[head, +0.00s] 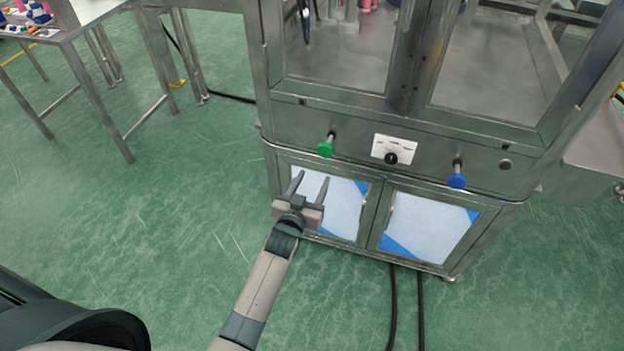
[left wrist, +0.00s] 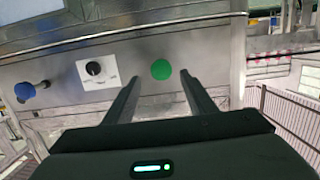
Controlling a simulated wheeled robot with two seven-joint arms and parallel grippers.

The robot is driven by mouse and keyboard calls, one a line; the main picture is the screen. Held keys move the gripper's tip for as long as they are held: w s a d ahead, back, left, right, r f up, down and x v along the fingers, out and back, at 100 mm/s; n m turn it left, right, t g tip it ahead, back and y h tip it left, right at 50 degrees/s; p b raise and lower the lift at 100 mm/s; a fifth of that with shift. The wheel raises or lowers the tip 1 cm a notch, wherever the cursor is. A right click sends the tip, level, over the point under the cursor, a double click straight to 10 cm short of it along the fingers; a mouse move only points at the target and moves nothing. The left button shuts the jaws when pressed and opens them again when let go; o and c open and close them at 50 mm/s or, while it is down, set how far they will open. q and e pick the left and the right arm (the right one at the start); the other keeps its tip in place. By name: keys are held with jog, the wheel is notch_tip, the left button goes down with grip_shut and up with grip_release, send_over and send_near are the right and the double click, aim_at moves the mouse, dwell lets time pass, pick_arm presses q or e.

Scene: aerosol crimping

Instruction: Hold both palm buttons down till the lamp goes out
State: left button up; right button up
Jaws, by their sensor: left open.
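A green palm button (head: 325,148) sticks out from the left of the steel machine's front panel. A blue palm button (head: 457,180) sticks out further right. My left gripper (head: 309,181) is open and empty, just below the green button in the head view. In the left wrist view the green button (left wrist: 161,69) shows ahead between the open fingers (left wrist: 158,85), apart from them. The blue button (left wrist: 25,91) is at the left there. I cannot make out a lit lamp. My right gripper is not in view.
A white plate with a black knob (head: 391,158) sits between the buttons. Below are cabinet doors with pale panels (head: 425,228). A steel table (head: 75,30) stands at the back left. Black cables (head: 393,300) lie on the green floor, which is open at the left.

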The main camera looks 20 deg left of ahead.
aim_at(324, 151)
pick_arm(q)
jog(key=shift+r, duration=0.2)
jog(key=shift+o, duration=1.3)
jog(key=shift+w+a+r+n+g+h, duration=0.25)
jog(key=shift+w+r+n+g, duration=0.15)
jog(key=shift+w+r, duration=0.2)
jog(key=shift+w+a+r+n+g+h, duration=0.15)
jog(key=shift+w+r+n+g+h, duration=0.1)
jog(key=shift+w+r+g, duration=0.3)
jog(key=shift+w+a+r+n+g+h, duration=0.2)
jog(key=shift+w+r+n+g, duration=0.2)
jog(key=shift+r, duration=0.35)
jog(key=shift+w+f, duration=0.1)
jog(key=shift+w, duration=0.1)
jog(key=shift+x, duration=5.85)
